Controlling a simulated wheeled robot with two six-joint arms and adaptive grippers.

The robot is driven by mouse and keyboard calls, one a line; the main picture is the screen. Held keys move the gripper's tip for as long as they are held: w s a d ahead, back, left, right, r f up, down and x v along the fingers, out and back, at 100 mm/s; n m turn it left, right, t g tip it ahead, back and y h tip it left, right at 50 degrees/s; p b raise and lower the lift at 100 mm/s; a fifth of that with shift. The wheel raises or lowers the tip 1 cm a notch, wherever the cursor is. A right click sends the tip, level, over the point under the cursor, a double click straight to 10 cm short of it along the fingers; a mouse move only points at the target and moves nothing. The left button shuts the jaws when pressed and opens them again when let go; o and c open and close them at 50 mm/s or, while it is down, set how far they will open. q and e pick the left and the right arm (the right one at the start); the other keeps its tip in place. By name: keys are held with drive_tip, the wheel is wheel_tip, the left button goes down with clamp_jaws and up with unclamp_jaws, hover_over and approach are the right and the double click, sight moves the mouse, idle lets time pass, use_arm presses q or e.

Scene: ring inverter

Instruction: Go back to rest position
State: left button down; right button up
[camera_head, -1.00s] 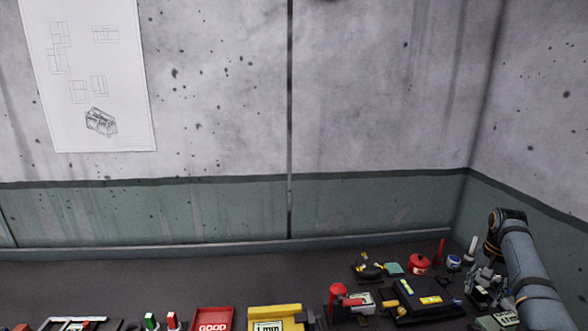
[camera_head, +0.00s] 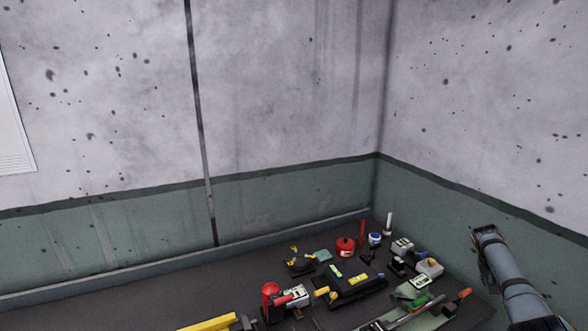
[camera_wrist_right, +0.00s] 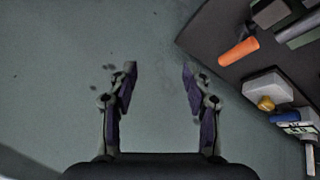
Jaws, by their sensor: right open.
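My right arm comes in from the lower right in the head view, raised beside the right end of the workbench (camera_head: 110,306). Its gripper is hidden behind the arm there. In the right wrist view my right gripper (camera_wrist_right: 158,85) is open, with its two fingers apart and nothing between them. The green-grey surface shows behind the fingers, and the bench edge lies to their right. My left gripper is in neither current view.
Tools crowd the bench's right end: a red canister (camera_head: 346,247), a black case (camera_head: 350,284), a red-topped item (camera_head: 270,290) and a yellow piece (camera_head: 212,323). An orange handle (camera_wrist_right: 239,51) lies near the bench edge. The bench's left stretch looks bare.

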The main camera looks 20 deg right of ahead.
drive_tip(key=s+d+f+n+t+h, duration=0.2)
drive_tip(key=s+d+f+n, duration=0.1)
drive_tip(key=s+f+n, duration=0.65)
drive_tip(key=s+d+f+n+t+h, duration=0.15)
drive_tip(key=s+f+n, duration=0.45)
drive_tip(key=s+f, duration=0.6)
drive_tip(key=s+a+f+m+y, duration=0.1)
drive_tip(key=s+a+f+y, duration=0.15)
drive_tip(key=a+f, duration=0.75)
drive_tip(key=s+a+f+m+y, duration=0.1)
drive_tip(key=s+a+f, duration=0.3)
drive_tip(key=a+f, duration=0.65)
drive_tip(key=s+a+f+m+y, duration=0.1)
drive_tip(key=a+f+y, duration=0.25)
drive_tip(key=a, duration=1.35)
drive_tip(key=s+a+f+m+y, duration=0.15)
drive_tip(key=a+f, duration=0.35)
drive_tip(key=a, duration=1.1)
use_arm(q)
wheel_tip(320, 180, down, 10)
drive_tip(key=b, duration=1)
drive_tip(key=shift+w, duration=0.3)
use_arm(e)
wheel_tip(320, 180, down, 10)
drive_tip(key=a, duration=0.2)
drive_tip(key=shift+s+a+n+g, duration=0.15)
drive_tip(key=shift+s+n+g, duration=0.15)
drive_tip(key=shift+g, duration=0.15)
